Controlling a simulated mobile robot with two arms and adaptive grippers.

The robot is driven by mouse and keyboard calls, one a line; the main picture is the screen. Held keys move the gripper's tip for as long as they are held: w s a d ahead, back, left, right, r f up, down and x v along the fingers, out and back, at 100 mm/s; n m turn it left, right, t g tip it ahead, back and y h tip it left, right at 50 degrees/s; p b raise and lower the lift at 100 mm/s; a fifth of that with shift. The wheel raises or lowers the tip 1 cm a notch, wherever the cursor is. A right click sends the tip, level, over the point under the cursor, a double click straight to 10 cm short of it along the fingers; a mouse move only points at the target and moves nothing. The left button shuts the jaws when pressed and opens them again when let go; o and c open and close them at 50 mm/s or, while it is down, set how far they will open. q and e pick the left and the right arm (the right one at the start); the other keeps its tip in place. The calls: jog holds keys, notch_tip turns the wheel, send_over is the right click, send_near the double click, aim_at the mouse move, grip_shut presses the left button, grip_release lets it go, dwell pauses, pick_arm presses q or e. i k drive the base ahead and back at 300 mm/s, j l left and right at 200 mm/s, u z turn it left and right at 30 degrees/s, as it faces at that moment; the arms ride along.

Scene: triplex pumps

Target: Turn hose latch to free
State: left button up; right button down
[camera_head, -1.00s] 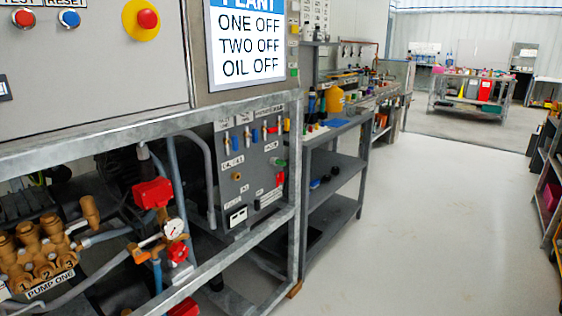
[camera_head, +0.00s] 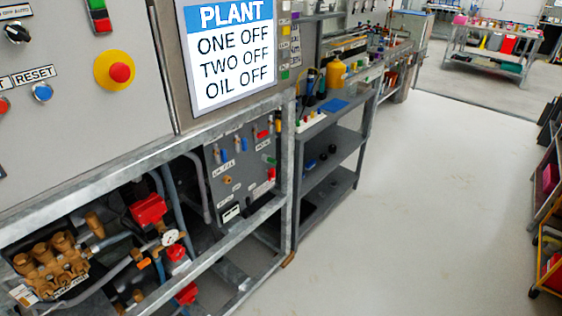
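No hose latch can be made out in the head view. On the left, a brass pump (camera_head: 48,266) with several round caps sits low inside a grey metal frame (camera_head: 150,162). A red valve part (camera_head: 149,209) and a white-faced gauge (camera_head: 170,238) are beside it on pipes and hoses. A grey panel (camera_head: 238,176) with small blue and red handled valves stands farther back in the frame. Neither of my grippers is in view.
A control cabinet with a yellow-ringed red button (camera_head: 119,72) and a plant status sign (camera_head: 232,50) is above the frame. A grey shelf cart (camera_head: 335,150) stands beyond it. The pale floor (camera_head: 430,190) is clear. Shelving (camera_head: 548,190) lines the right edge.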

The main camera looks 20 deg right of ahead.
aim_at(270, 172)
jog(key=i+l+u, duration=0.3)
jog(key=l, duration=0.65)
jog(key=l+u, duration=0.3)
jog(key=l, duration=0.7)
jog(key=i+l+u, duration=0.1)
jog(key=l+u, duration=0.2)
jog(key=l, duration=0.7)
